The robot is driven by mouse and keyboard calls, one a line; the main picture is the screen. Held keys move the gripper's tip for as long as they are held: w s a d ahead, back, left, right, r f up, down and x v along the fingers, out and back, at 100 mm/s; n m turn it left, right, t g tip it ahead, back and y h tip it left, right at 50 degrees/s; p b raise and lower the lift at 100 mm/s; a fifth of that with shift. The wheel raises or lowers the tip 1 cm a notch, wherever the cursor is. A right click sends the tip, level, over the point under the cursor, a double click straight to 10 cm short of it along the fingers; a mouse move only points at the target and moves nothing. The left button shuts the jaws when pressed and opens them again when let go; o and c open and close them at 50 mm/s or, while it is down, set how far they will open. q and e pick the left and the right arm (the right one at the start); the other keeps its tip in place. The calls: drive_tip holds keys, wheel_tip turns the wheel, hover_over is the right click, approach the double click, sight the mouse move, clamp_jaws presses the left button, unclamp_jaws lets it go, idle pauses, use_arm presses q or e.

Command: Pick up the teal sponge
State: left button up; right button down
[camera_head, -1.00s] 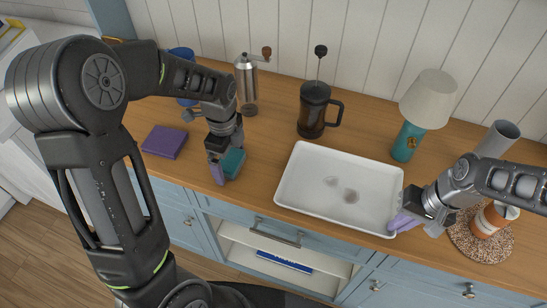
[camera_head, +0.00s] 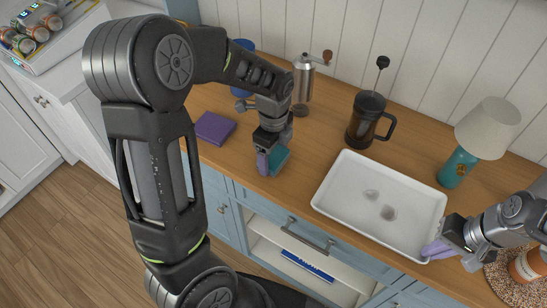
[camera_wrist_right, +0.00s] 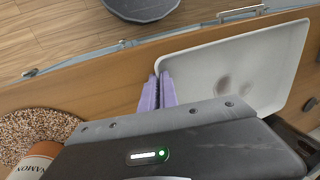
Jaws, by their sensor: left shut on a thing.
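The teal sponge (camera_head: 281,158) is between the fingers of my left gripper (camera_head: 268,162), near the counter's front edge. The gripper points down and is shut on the sponge, and its purple finger hides part of it. I cannot tell if the sponge touches the counter. My right gripper (camera_head: 436,248) is at the right end of the white tray (camera_head: 333,208). In the right wrist view its purple fingers (camera_wrist_right: 158,92) are close together at the tray's edge, and I cannot tell if they clasp the rim.
A purple block-like cloth or sponge (camera_head: 214,128) lies left of my left gripper. A metal grinder (camera_head: 304,85), a French press (camera_head: 366,120) and a teal lamp (camera_head: 458,168) stand behind. The tray has two dark stains. A cinnamon jar (camera_head: 528,265) stands on a speckled mat at right.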

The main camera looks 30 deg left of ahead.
sight(273, 155)
use_arm(q)
drive_tip(key=c, duration=0.3)
wheel_tip(273, 155, up, 10)
drive_tip(key=shift+r, duration=0.1)
idle(0.4)
idle(0.3)
drive_tip(key=o, duration=0.9)
drive_tip(key=c, duration=0.7)
drive_tip(key=w+d+m, duration=0.1)
drive_tip(key=d, duration=0.4)
drive_tip(key=w+d+f+m, duration=0.1)
drive_tip(key=d+m, duration=0.1)
drive_tip(key=d, duration=0.3)
drive_tip(key=w+d+f+m, duration=0.1)
drive_tip(key=d, duration=0.3)
drive_tip(key=shift+d, duration=0.4)
drive_tip(key=d+m, duration=0.1)
drive_tip(key=d, duration=0.3)
drive_tip(key=d+m, duration=0.2)
drive_tip(key=d, duration=0.2)
drive_tip(key=d+m, duration=0.2)
drive_tip(key=d, duration=0.3)
drive_tip(key=shift+r, duration=0.2)
